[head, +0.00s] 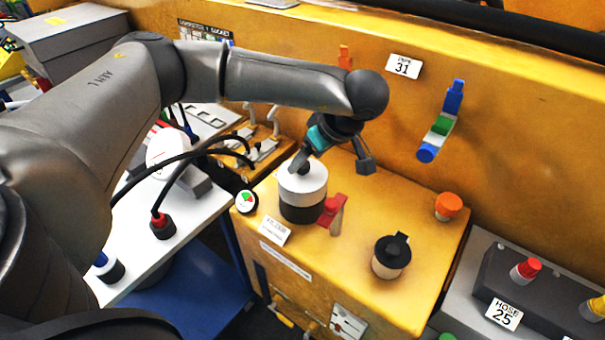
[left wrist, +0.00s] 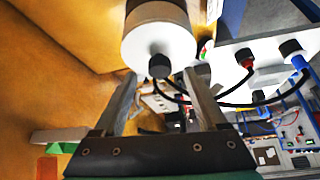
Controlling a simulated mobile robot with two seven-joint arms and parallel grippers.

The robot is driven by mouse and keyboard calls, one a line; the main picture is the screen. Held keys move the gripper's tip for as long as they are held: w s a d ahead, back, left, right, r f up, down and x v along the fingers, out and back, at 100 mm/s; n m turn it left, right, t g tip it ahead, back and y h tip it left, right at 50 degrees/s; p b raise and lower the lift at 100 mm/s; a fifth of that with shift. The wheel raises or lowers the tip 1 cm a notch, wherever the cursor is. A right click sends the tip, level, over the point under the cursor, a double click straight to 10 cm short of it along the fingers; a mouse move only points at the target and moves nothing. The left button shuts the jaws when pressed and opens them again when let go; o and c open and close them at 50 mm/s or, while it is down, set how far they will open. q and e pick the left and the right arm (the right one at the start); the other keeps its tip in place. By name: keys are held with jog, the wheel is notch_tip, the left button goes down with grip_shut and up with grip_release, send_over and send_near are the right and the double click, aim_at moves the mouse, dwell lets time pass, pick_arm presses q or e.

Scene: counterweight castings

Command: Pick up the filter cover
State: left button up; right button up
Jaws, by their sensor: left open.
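The filter cover looks to be the white round top (head: 303,178) with a dark knob, sitting on a black cylinder on the yellow block. In the left wrist view the white cover (left wrist: 158,42) fills the top middle, its dark knob (left wrist: 159,66) facing the camera. My left gripper (head: 332,161) is open above and to the right of the cover in the head view. In the left wrist view the open fingers (left wrist: 158,82) point toward the cover, with the knob near the gap between their tips. Whether a finger touches it cannot be told. My right gripper is not in view.
A red handle (head: 332,208) stands close beside the black cylinder. A black-lidded jar (head: 391,257) and an orange cap (head: 448,206) are on the same yellow block (head: 345,265). A round gauge (head: 246,201) is at its left edge. A yellow wall (head: 500,130) rises behind.

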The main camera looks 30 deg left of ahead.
pick_arm(q)
jog(key=shift+x, duration=1.1)
grip_shut()
